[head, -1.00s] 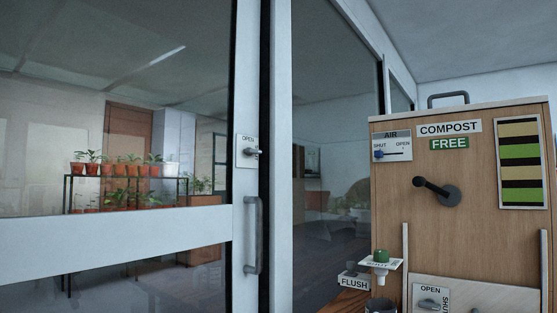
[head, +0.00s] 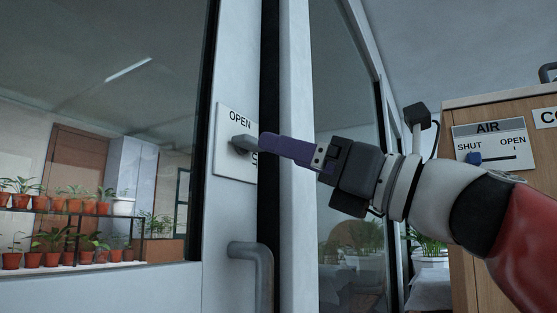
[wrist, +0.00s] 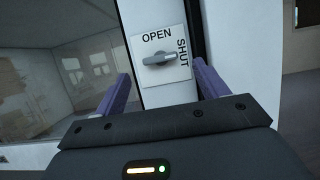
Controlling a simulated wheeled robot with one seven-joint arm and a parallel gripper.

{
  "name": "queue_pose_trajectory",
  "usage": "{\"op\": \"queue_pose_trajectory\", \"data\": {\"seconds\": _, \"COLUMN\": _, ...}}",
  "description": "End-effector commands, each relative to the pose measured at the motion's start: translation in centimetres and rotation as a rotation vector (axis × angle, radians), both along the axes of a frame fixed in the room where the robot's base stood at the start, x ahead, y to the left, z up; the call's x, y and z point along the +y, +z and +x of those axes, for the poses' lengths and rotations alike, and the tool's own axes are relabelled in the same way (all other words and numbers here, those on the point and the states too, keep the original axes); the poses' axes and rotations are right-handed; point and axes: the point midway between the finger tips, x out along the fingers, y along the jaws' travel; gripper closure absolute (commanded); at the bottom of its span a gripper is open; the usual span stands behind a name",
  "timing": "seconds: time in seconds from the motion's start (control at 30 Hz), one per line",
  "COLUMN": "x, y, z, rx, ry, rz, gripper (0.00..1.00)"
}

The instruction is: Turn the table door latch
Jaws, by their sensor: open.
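The door latch is a small grey lever (head: 243,146) on a white plate (head: 234,168) fixed to the white door frame. In the wrist view the lever (wrist: 158,58) lies roughly level, its tip toward the right, on a plate marked OPEN at the top and SHUT down the right side. My gripper (wrist: 165,85) is open, with one purple finger on each side of the plate and the lever between them in view. In the head view my gripper (head: 275,148) reaches from the right, its fingertips close to the lever. I cannot tell whether they touch it.
A grey door handle (head: 262,275) stands out below the latch. A wooden cabinet (head: 470,112) with an AIR slider (head: 474,157) stands at the right. Potted plants (head: 65,203) stand on shelves behind the glass.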

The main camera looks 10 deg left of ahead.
Motion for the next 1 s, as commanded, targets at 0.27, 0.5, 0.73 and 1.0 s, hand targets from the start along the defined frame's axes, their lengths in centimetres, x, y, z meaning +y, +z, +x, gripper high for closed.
{"op": "queue_pose_trajectory", "data": {"seconds": 0.27, "x": 3.8, "y": 1.8, "z": 1.6, "rx": 0.000, "ry": 0.000, "rz": -0.002, "gripper": 0.27}}
{"op": "queue_pose_trajectory", "data": {"seconds": 0.5, "x": 5.2, "y": 2.3, "z": 2.1, "rx": -0.002, "ry": -0.001, "rz": -0.003, "gripper": 0.27}}
{"op": "queue_pose_trajectory", "data": {"seconds": 0.73, "x": 5.2, "y": 2.2, "z": 2.1, "rx": -0.001, "ry": -0.002, "rz": -0.004, "gripper": 0.29}}
{"op": "queue_pose_trajectory", "data": {"seconds": 1.0, "x": 5.2, "y": 2.2, "z": 2.1, "rx": -0.001, "ry": -0.002, "rz": -0.004, "gripper": 0.64}}
